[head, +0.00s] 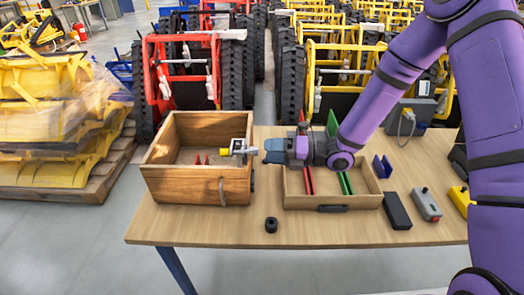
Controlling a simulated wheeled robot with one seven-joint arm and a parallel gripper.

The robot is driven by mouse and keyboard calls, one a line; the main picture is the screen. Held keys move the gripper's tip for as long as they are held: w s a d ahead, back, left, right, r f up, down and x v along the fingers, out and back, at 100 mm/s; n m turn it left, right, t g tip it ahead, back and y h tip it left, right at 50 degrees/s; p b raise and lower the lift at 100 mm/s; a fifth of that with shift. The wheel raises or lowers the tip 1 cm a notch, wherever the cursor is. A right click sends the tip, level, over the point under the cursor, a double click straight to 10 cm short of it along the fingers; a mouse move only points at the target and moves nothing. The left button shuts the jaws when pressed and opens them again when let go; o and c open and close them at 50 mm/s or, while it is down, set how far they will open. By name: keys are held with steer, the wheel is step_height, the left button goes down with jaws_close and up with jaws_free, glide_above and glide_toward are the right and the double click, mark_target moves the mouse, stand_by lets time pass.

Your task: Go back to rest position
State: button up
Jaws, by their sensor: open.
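My gripper (238,149) is at the end of my purple arm, which reaches in from the right. It points left over the right part of a wooden crate (190,185) on the table. Its jaws are open. A small yellow piece shows at its tip; I cannot tell whether it belongs to the gripper. Small red pieces (201,159) show inside the crate, left of the gripper. My wrist is over a shallow wooden tray (330,200) with red and green upright pieces (346,184), and hides part of it.
The wooden table (240,232) also bears a small black cylinder (271,225), a black block (397,211), a grey box with a red button (426,205), a blue piece (382,167) and a grey device with a cable (408,116). Pallets of yellow parts (55,100) stand left, vehicles behind.

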steer(key=s+d, duration=0.1)
steer(key=d, duration=0.6)
steer(key=w+d+r+m+t+h, duration=0.2)
steer(key=d+r+m+t+h, duration=0.2)
steer(key=d+r+m+h, duration=0.3)
steer(key=w+d+r+m+t+h, duration=0.3)
steer(key=d+r+m+h, duration=0.3)
steer(key=r+m, duration=0.2)
steer(key=s+d+r+m+h, duration=0.5)
steer(key=s+d+r+m, duration=0.1)
steer(key=s+r+m, duration=0.35)
steer(key=s+r+m+g, duration=0.1)
steer(key=s+m+g, duration=0.1)
steer(key=s+m, duration=0.5)
steer(key=s+r+m+g, duration=0.2)
steer(key=s+m, duration=0.5)
steer(key=s, duration=0.6)
steer(key=shift+s+r+y, duration=0.25)
steer(key=shift+y, duration=0.15)
